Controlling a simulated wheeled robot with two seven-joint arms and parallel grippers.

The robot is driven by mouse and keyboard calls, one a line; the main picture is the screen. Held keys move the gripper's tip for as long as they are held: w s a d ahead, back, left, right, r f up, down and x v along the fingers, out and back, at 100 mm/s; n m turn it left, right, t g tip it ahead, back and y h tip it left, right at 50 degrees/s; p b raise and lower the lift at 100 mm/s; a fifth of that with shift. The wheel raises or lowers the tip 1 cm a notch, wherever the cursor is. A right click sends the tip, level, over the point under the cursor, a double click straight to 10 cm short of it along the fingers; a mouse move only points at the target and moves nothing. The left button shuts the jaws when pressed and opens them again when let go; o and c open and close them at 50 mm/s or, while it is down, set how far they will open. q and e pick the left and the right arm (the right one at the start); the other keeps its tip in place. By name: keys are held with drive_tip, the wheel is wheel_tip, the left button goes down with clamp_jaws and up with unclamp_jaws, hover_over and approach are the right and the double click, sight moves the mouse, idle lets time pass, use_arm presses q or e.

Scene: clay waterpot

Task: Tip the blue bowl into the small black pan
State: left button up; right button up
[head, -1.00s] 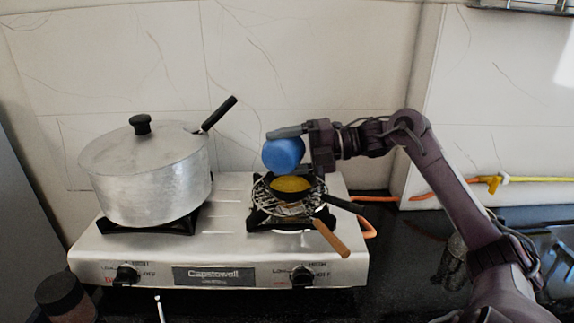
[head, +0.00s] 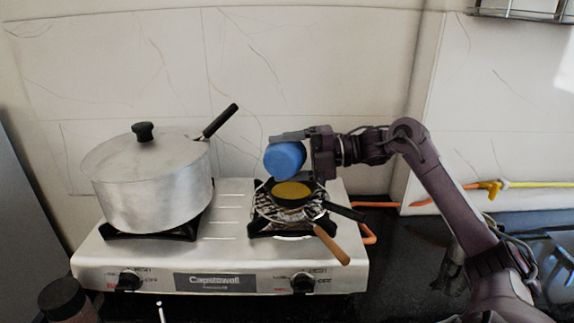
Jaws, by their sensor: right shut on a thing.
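The blue bowl (head: 284,161) is tilted well over above the small black pan, its underside towards me. My right gripper (head: 292,141) is shut on the bowl and holds it from the right and above. The small black pan (head: 308,202) sits on a wire rack over the right burner, its black handle pointing right. Yellow contents (head: 292,190) lie in the pan, below the bowl. The inside of the bowl is hidden. My left gripper is not in view.
A large lidded pot (head: 150,185) stands on the left burner of the steel stove (head: 130,262). The wire rack (head: 270,208) has a wooden handle (head: 331,245) pointing front right. A dark-lidded jar (head: 62,298) stands at the front left. An orange hose (head: 368,236) runs behind right.

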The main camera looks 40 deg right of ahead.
drive_tip(key=shift+r, duration=0.15)
drive_tip(key=shift+d+r+m+p, duration=0.1)
drive_tip(key=shift+d+m+p, duration=0.05)
drive_tip(key=shift+m+p, duration=0.3)
drive_tip(key=shift+w+d+y, duration=0.1)
drive_tip(key=shift+y, duration=0.2)
drive_tip(key=shift+m+p, duration=0.3)
drive_tip(key=shift+m, duration=0.05)
drive_tip(key=shift+w+d+r+m+p, duration=0.1)
drive_tip(key=shift+w+d+m+p, duration=0.1)
drive_tip(key=shift+m+p, duration=0.15)
drive_tip(key=shift+y, duration=0.3)
idle(0.5)
drive_tip(key=shift+d+r+m+t+p, duration=0.1)
drive_tip(key=shift+d+m+t+p, duration=0.25)
drive_tip(key=shift+m, duration=0.2)
drive_tip(key=shift+a, duration=0.1)
